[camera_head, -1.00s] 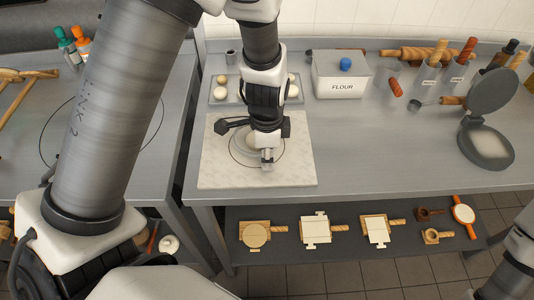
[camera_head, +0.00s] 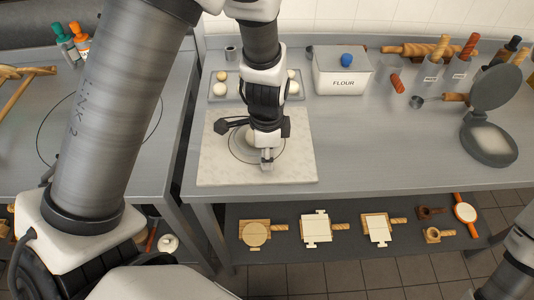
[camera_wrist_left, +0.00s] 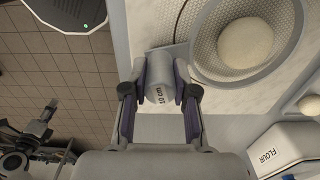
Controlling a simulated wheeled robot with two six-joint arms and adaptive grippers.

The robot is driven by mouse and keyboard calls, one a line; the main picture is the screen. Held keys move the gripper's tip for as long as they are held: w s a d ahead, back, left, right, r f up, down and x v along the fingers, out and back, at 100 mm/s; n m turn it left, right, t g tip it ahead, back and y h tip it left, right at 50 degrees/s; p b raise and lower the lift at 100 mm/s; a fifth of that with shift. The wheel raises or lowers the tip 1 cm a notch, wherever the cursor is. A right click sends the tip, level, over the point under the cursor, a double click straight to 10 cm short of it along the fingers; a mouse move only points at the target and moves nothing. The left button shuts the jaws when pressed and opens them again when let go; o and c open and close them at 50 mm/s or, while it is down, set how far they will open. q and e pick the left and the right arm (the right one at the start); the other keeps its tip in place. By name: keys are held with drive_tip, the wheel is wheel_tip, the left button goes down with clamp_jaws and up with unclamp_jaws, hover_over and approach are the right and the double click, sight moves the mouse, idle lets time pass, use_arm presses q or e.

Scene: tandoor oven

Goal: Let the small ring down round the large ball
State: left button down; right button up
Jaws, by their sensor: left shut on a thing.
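My left gripper (camera_wrist_left: 160,92) is shut on the grey handle (camera_wrist_left: 160,78) marked "10 cm", above the front part of the pale marble board (camera_head: 215,168). The handle joins a grey ring (camera_wrist_left: 286,66), best seen in the left wrist view. A cream dough ball (camera_wrist_left: 245,44) lies inside the ring's opening with a gap around it. In the head view my left gripper (camera_head: 267,164) and wrist hide most of the ring and ball. I cannot tell whether the ring touches the board. My right arm shows at the lower right, its gripper out of view.
A tray (camera_head: 212,99) with several dough balls stands behind the board. A white flour box (camera_head: 342,78) stands to its right, and a round hinged press (camera_head: 488,144) farther right. The counter (camera_head: 375,150) right of the board is clear. Several wooden tools lie on the lower shelf (camera_head: 285,258).

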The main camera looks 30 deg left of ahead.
use_arm(q)
drive_tip(key=shift+f+b, duration=0.5)
drive_tip(key=shift+f, duration=0.1)
drive_tip(key=c, duration=0.8)
unclamp_jaws()
wheel_tip(320, 180, up, 8)
drive_tip(key=p, duration=0.6)
drive_tip(key=shift+r+p, duration=0.1)
drive_tip(key=shift+p, duration=0.3)
drive_tip(key=shift+s, duration=0.1)
